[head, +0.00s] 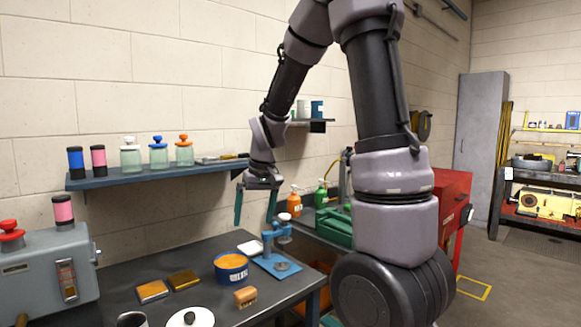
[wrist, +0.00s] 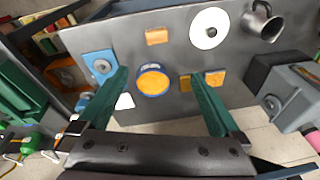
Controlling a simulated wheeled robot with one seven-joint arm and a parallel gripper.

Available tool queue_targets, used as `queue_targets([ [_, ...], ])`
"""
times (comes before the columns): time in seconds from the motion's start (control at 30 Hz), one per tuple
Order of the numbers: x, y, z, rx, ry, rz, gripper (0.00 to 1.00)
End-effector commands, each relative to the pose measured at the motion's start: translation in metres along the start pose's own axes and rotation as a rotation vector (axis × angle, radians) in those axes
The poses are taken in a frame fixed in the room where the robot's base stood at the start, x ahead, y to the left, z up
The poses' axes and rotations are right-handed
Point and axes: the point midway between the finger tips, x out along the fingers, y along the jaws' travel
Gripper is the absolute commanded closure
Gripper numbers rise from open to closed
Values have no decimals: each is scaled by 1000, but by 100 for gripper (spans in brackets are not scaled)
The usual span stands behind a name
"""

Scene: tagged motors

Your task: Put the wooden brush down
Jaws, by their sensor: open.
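The wooden brush (head: 245,297) appears to be the small brown block with dark marks on its side, lying on the dark workbench (head: 215,262) near its front edge. It also shows in the wrist view (wrist: 156,36), beyond the fingertips and apart from them. My gripper (head: 255,210) is open, with its two green fingers pointing down above the back of the bench. In the wrist view, nothing is held between the fingers (wrist: 160,73); the blue tub is seen below, between them.
A grey machine (head: 45,275) stands left. A shelf with jars (head: 158,152) is behind. Bare bench lies around the brush.

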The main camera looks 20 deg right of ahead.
Motion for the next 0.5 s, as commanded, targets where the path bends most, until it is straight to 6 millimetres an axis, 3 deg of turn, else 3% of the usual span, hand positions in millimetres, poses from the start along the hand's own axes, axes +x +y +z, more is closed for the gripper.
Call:
queue_targets([
  [0.03,-26,1,6,35,42,-14,0],
  [0.2,-97,4,38,155,159,-54,0],
  [0.4,-159,5,87,284,291,-92,0],
  [0.5,-179,4,111,336,347,-105,0],
])
